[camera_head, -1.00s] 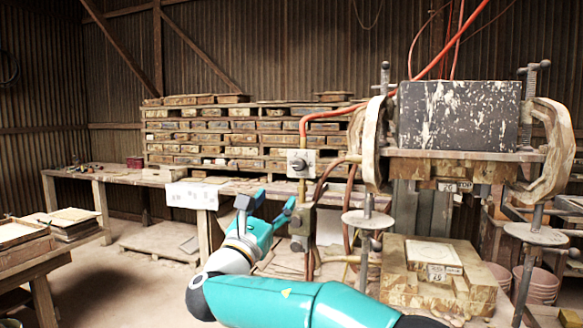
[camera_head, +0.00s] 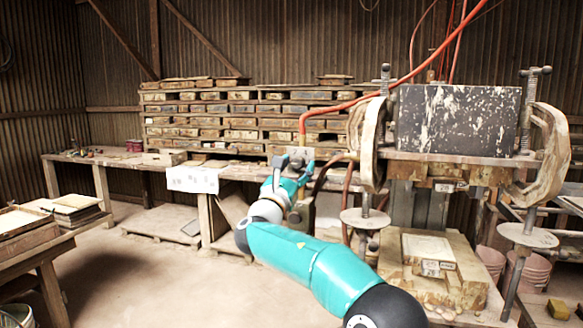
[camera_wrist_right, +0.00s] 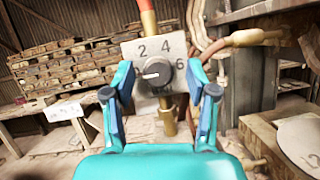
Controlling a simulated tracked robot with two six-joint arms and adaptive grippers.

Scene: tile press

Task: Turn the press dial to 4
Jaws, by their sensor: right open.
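The press dial (camera_wrist_right: 156,72) is a dark round knob on a pale square plate (camera_wrist_right: 134,50) marked 2, 4 and 6; lower marks are partly hidden. A light mark on the knob seems to point left, below the 2, not at the 4. My right gripper (camera_wrist_right: 159,84) is open, its fingers at either side of the knob in the wrist view and apart from it. In the head view the right gripper (camera_head: 293,166) is in front of the dial plate and hides much of it. My left gripper is in neither view.
The press (camera_head: 458,118) with its dark block stands right of the dial. A red hose (camera_wrist_right: 149,24) rises from the plate, and brass fittings (camera_wrist_right: 168,119) sit below. A workbench (camera_head: 120,162) and stacked moulds (camera_head: 228,118) are behind. Open floor (camera_head: 150,275) lies to the left.

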